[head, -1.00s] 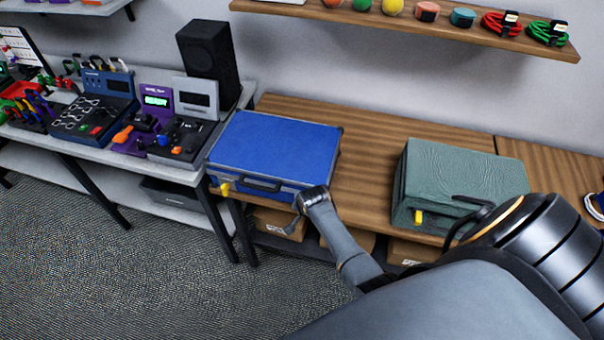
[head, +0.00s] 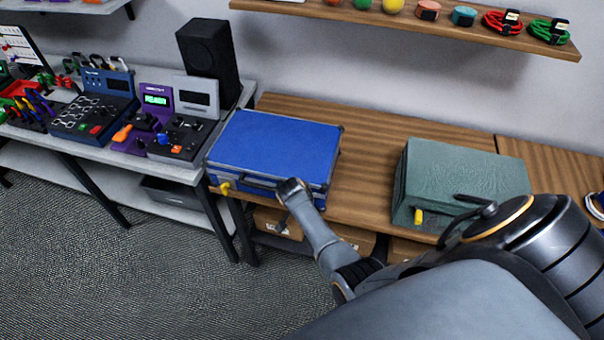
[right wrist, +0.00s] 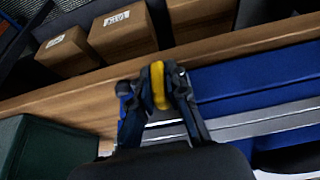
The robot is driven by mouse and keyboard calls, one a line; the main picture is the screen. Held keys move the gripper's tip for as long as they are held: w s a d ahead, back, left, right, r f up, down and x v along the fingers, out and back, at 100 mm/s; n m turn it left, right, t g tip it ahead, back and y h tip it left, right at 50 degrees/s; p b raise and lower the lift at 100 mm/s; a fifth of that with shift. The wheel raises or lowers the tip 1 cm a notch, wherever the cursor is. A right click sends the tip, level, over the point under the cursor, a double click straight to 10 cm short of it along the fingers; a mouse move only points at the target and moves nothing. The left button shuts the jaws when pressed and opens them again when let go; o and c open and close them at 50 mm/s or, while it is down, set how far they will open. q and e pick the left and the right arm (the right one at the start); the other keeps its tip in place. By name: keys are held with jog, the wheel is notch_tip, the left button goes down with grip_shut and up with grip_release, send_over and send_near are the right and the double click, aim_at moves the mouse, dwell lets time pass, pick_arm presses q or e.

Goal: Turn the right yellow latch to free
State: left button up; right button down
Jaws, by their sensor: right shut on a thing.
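The blue case (head: 275,150) lies closed on the wooden bench, its handle facing front. Its left yellow latch (head: 224,188) shows at the front left. The right yellow latch (right wrist: 160,82) shows in the right wrist view, between the fingers of my right gripper (right wrist: 156,95), which is shut on it. In that view the latch stands lengthwise, beside the blue case's edge. In the head view my right wrist hides this latch at the case's front right. My left gripper is not in view.
A green case (head: 455,180) with a yellow latch (head: 418,216) stands to the right on the wooden bench (head: 365,160). Cardboard boxes (head: 278,222) sit beneath. A grey table (head: 185,172) with several devices and a black speaker (head: 208,62) adjoins at left. Bare bench lies between the cases.

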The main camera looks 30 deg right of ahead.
jog(key=c, duration=1.3)
grip_release()
jog(key=v, duration=1.2)
